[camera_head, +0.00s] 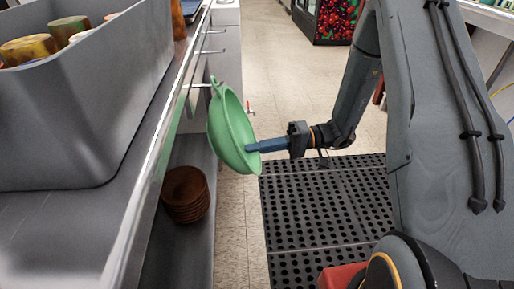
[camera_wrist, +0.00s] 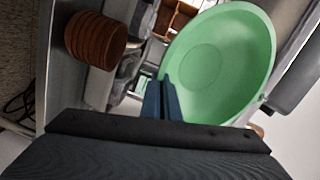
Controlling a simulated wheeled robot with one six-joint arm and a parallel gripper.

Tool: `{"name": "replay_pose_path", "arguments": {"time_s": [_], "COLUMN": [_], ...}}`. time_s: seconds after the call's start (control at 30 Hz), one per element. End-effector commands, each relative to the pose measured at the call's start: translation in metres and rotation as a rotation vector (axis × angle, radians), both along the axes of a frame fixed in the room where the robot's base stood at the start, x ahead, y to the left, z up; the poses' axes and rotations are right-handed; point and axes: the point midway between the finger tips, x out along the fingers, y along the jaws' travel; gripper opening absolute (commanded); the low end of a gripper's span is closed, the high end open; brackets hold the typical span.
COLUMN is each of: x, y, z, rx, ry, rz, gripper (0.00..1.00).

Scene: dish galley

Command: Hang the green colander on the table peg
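The green colander (camera_head: 228,128) hangs tilted on edge beside the table's long edge in the head view, its hollow side facing my arm. My gripper (camera_head: 252,148) is shut on its near lower rim. In the wrist view the colander (camera_wrist: 220,60) fills the upper right, with my blue fingers (camera_wrist: 162,98) together at its rim. The colander's small top loop is at the end of a table peg (camera_head: 197,86) in the head view. I cannot tell whether the peg passes through the loop.
A grey bin (camera_head: 75,120) with several cups stands on the table (camera_head: 50,235). More pegs (camera_head: 208,52) stick out along the table edge. Stacked brown bowls (camera_head: 186,195) sit on the lower shelf. A black perforated mat (camera_head: 325,205) lies on the floor.

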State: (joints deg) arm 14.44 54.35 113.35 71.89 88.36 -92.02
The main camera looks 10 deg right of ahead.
Motion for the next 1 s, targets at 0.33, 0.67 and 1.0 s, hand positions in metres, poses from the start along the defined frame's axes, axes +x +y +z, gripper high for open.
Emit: {"name": "replay_pose_path", "arguments": {"time_s": [0.33,0.67,1.0], "x": [0.000,0.000,0.003], "y": [0.000,-0.001,-0.045], "z": [0.000,0.000,0.005], "rx": [0.000,0.000,0.000], "ry": [0.000,0.000,-0.001], "rz": [0.000,-0.001,-0.004], "gripper": [0.19,0.24,0.24]}}
